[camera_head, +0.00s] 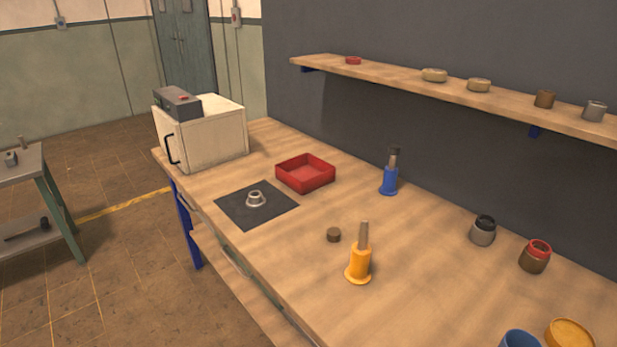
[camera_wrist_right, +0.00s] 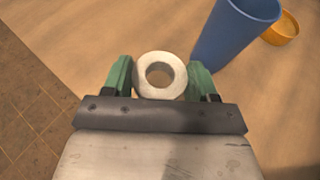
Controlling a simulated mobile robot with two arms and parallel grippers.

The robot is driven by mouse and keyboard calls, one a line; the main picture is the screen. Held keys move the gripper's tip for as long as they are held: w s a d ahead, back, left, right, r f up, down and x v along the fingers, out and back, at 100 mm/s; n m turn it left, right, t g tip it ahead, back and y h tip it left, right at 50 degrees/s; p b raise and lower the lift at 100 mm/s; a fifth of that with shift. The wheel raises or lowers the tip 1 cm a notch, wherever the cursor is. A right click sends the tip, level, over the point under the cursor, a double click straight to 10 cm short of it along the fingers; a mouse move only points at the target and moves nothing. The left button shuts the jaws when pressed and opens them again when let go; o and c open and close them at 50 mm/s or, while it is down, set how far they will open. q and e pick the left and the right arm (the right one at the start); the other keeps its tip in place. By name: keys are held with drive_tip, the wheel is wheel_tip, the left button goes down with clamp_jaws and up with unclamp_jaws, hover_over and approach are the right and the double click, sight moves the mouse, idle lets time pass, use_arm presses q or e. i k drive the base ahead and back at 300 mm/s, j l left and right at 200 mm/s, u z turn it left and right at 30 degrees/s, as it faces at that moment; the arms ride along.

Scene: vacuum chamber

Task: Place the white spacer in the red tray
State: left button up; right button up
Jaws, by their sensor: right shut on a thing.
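The white spacer (camera_wrist_right: 141,76), a thick ring with a round hole, sits between the green fingers of my right gripper (camera_wrist_right: 161,72) in the right wrist view. The gripper is shut on it, above a bare part of the wooden bench. The red tray (camera_head: 290,182) is a square, low-walled tray at the far part of the bench in the head view, and it looks empty. Neither gripper shows in the head view, and my left gripper shows in no view.
A dark mat (camera_head: 230,207) with a grey flanged part (camera_head: 256,198) lies left of the tray. A white box (camera_head: 215,138) stands behind. A blue post (camera_head: 389,180) and yellow post (camera_head: 359,262) stand upright. A blue cup (camera_wrist_right: 235,35) is near my right gripper.

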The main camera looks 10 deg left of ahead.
sight(305, 179)
drive_tip(key=i+j, duration=0.2)
drive_tip(key=j, duration=0.2)
drive_tip(key=i+j+z, duration=0.1)
drive_tip(key=i+j, duration=0.15)
drive_tip(key=j, duration=0.15)
drive_tip(key=i+j, duration=0.15)
drive_tip(key=j, duration=0.25)
drive_tip(key=i+j, duration=0.2)
drive_tip(key=j, duration=0.25)
drive_tip(key=i+j+z, duration=0.1)
drive_tip(key=j, duration=0.3)
drive_tip(key=i+j, duration=0.3)
drive_tip(key=j, duration=0.15)
drive_tip(key=i+j+z, duration=0.1)
drive_tip(key=j, duration=0.3)
drive_tip(key=i+j, duration=0.25)
drive_tip(key=j, duration=0.2)
drive_tip(key=i, duration=0.4)
